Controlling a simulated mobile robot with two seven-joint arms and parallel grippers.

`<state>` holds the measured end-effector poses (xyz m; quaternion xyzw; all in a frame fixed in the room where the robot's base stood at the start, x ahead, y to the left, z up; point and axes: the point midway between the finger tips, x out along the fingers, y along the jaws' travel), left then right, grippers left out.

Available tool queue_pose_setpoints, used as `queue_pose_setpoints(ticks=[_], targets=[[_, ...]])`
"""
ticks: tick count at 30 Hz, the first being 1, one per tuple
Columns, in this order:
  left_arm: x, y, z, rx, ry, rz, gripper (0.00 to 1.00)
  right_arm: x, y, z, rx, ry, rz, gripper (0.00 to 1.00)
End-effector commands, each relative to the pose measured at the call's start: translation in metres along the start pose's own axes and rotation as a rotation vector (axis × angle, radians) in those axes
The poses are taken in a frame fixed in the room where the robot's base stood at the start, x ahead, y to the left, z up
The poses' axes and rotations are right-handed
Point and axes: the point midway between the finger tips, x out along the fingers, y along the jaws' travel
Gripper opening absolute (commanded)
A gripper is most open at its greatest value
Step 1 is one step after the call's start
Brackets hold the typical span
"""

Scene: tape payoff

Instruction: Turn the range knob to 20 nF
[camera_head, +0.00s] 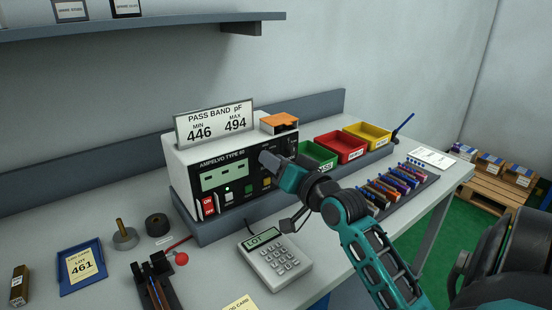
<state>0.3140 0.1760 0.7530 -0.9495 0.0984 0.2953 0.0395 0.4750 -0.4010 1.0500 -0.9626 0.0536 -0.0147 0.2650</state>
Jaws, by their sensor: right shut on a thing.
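The meter (203,160), marked AMPELVO TYPE 60, stands on a dark base on the bench. My right gripper (268,160) is against the upper right of the front panel, shut. The range knob is hidden behind the fingers, which appear to be closed on it, so its pointer and the 20 nF mark cannot be read. A red ON switch (208,204) is at the panel's lower left. My left gripper is not in view.
A pass band sign (215,122) reading 446 to 494 and an orange box (280,122) sit on the meter. Green (316,155), red (341,146) and yellow (368,135) bins stand to the right. A LOT keypad (275,262) is in front, near my forearm.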

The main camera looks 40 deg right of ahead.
Motion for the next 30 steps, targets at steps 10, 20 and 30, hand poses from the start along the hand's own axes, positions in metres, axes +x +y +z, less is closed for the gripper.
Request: queue_pose_setpoints(ticks=[10,20,30], targets=[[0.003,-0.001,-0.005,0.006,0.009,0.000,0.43,0.000,0.000,0.000,0.004,0.001,-0.001,0.33],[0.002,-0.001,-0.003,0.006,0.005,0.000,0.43,0.000,0.000,0.000,0.002,0.001,0.000,0.57],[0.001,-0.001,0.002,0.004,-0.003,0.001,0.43,-0.013,0.001,0.001,0.001,-0.001,0.001,0.57]])
